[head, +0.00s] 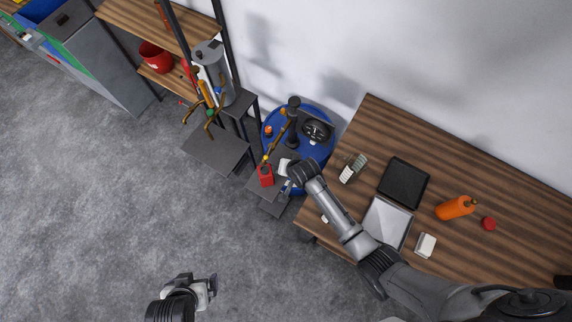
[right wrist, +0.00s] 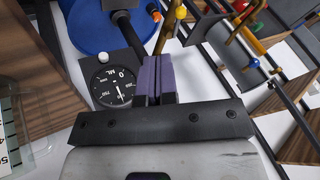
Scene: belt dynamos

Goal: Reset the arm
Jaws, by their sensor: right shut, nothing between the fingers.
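My right arm reaches in from the lower right of the head view, over the corner of the wooden table. My right gripper (head: 287,185) is near the small dark stand beside the table. In the right wrist view, its purple fingers (right wrist: 158,78) are together with nothing between them. A black dial gauge (right wrist: 112,86) lies just left of the fingers in that view. My left gripper (head: 203,286) hangs low at the bottom of the head view, over bare grey floor. Its finger gap is not clear.
The wooden table (head: 462,159) carries a black tray (head: 403,182), an orange bottle (head: 455,208) and small items. A red container (head: 265,175) and a blue drum (head: 321,150) stand near my right gripper. Shelving is at the upper left; the left floor is clear.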

